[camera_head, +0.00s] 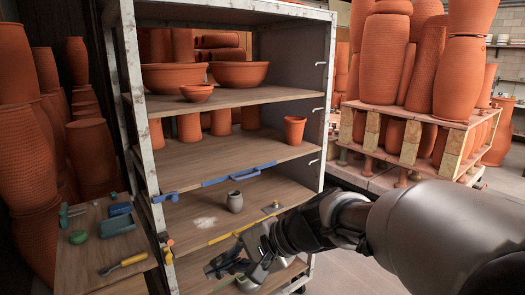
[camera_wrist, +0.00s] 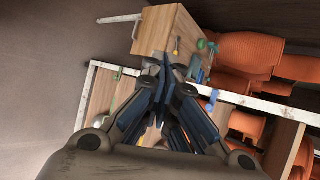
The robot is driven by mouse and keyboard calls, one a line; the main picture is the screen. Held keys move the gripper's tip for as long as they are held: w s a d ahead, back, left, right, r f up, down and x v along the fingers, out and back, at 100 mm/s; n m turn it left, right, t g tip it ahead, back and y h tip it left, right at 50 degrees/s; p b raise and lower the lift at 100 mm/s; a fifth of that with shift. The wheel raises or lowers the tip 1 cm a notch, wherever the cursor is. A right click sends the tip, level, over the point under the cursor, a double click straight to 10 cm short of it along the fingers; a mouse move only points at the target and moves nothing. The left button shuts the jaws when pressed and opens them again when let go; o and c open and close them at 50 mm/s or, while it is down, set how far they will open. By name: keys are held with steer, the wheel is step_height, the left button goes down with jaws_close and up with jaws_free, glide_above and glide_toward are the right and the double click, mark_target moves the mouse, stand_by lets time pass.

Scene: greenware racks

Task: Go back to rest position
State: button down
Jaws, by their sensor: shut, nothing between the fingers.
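My gripper (camera_head: 238,264) is in front of the rack's lower shelves at the bottom centre of the head view, below the yellow-edged shelf. In the wrist view its dark fingers (camera_wrist: 167,64) come together at the tips, with nothing held between them. My arm reaches in from the right. A small grey pot (camera_head: 235,202) stands upright on the yellow-edged shelf (camera_head: 268,190), above and apart from the gripper. A pale patch (camera_head: 204,222) lies on that shelf to the pot's left.
The white metal rack post (camera_head: 133,90) stands left of the gripper. A side board (camera_head: 96,254) holds a yellow-handled tool (camera_head: 124,264), a green piece (camera_head: 78,237) and blue tools. Terracotta bowls (camera_head: 240,74) fill upper shelves. Stacked pots (camera_head: 465,70) stand right. Floor shows at lower right.

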steer(key=s+d+f+n+t+h, duration=0.2)
steer(key=s+d+n+h, duration=0.5)
steer(key=s+d, duration=1.3)
steer(key=d+f+h, duration=0.1)
steer(key=d+h, duration=0.1)
steer(key=h, duration=0.1)
steer(key=shift+s+d+f, duration=0.15)
steer(key=shift+s+f, duration=0.1)
steer(key=shift+f, duration=0.15)
